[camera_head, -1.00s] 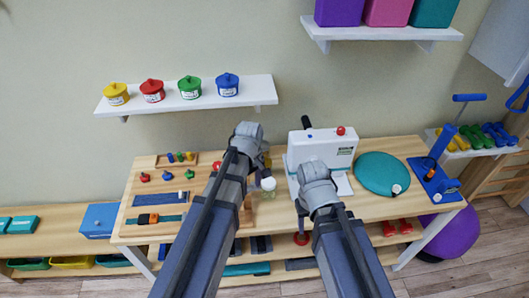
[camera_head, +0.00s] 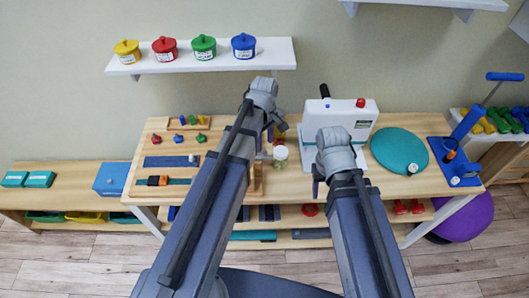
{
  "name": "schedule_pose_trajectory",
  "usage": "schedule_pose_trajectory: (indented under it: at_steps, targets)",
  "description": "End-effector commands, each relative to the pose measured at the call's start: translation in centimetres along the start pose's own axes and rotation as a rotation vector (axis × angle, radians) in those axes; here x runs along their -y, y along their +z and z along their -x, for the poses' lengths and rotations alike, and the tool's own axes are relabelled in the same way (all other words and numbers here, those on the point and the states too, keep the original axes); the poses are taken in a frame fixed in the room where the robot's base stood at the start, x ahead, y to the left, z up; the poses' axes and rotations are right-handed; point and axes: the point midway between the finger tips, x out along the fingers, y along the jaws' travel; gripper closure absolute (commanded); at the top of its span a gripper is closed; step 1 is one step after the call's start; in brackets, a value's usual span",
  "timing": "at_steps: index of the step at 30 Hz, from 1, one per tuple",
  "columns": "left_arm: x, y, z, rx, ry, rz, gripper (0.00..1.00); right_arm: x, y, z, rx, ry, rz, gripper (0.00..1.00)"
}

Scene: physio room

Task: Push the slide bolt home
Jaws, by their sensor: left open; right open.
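I cannot pick out the slide bolt for certain. A dark blue strip with a small pale knob (camera_head: 171,161) lies on the left part of the wooden table (camera_head: 140,150) and may be it. A wooden board (camera_head: 257,180) is mostly hidden behind my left arm. My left gripper (camera_head: 279,125) is open over the middle of the table, right of the blue strip and apart from it. My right gripper (camera_head: 318,185) is open in front of the white box-shaped device (camera_head: 355,118). Neither gripper visibly holds anything.
A small jar (camera_head: 280,154) stands between my arms. A teal disc (camera_head: 392,151) and a blue stand (camera_head: 450,160) are on the right. A shelf (camera_head: 200,62) with several coloured pots hangs above.

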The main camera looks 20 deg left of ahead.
Motion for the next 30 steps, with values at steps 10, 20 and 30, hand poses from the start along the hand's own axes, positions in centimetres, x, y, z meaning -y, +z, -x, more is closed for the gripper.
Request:
schedule_pose_trajectory:
  at_steps: [10,20,30]
  targets:
    - [0.0,0.0,-4.0,0.000,0.000,-0.001,0.46,0.4,-0.2,-4.0,0.000,0.000,-0.002,0.46]
    - [0.0,0.0,-3.9,0.000,0.000,-0.001,0.50,0.4,-0.2,-3.9,0.000,0.000,-0.002,0.46]
    - [0.0,0.0,-3.9,0.000,0.000,-0.001,0.88,0.4,-0.2,-3.9,0.000,0.000,-0.002,0.46]
